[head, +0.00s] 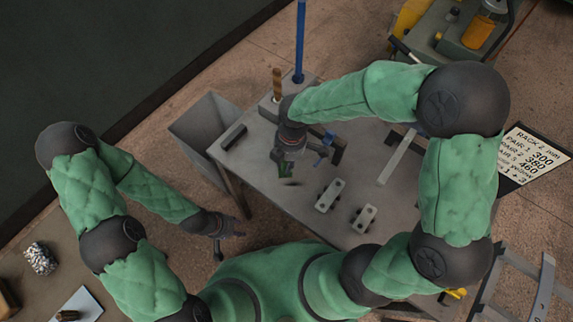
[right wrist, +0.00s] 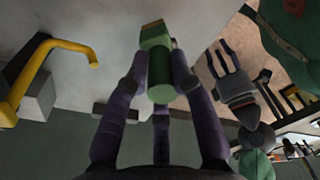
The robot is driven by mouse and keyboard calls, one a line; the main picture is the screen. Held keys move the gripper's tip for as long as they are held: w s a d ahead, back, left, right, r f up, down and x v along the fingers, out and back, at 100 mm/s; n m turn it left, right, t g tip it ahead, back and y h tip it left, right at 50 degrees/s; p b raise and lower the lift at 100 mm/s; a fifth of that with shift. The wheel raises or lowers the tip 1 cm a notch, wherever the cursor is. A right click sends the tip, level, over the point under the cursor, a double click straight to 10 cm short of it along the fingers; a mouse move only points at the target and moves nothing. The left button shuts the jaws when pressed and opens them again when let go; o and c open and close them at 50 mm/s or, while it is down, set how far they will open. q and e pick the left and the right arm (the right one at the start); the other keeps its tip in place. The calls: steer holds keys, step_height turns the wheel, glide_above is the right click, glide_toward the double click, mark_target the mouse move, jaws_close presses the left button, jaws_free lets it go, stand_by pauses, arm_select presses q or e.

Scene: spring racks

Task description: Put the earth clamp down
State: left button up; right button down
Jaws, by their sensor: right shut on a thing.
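My right gripper (head: 287,172) is shut on a green piece (head: 285,167), which I take to be the earth clamp. In the right wrist view it is a short green cylinder (right wrist: 159,82) with a tan end, gripped between the fingers. It is over the grey table (head: 262,180), with a small dark shadow beside it; whether it touches the top I cannot tell. My left gripper (head: 229,243) is empty beside the table's left front side, its fingers apart; it also shows in the right wrist view (right wrist: 223,65).
Two light grey blocks (head: 330,194) (head: 364,217) with holes lie on the table, right of my right gripper. A blue clamp-like part (head: 326,149) and a dark bar (head: 233,137) are near. A grey bin (head: 200,125) stands at left. A yellow bent bar (right wrist: 52,52) shows in the right wrist view.

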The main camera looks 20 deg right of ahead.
steer(key=shift+f, duration=0.85)
steer(key=c, duration=1)
jaws_free()
steer(key=r+p, duration=0.1)
steer(key=r, duration=0.3)
steer(key=d+r+p, duration=0.1)
steer(key=r, duration=0.3)
steer(key=r+p, duration=0.1)
steer(key=r, duration=0.3)
steer(key=shift+w+d, duration=0.1)
steer(key=shift+d, duration=0.05)
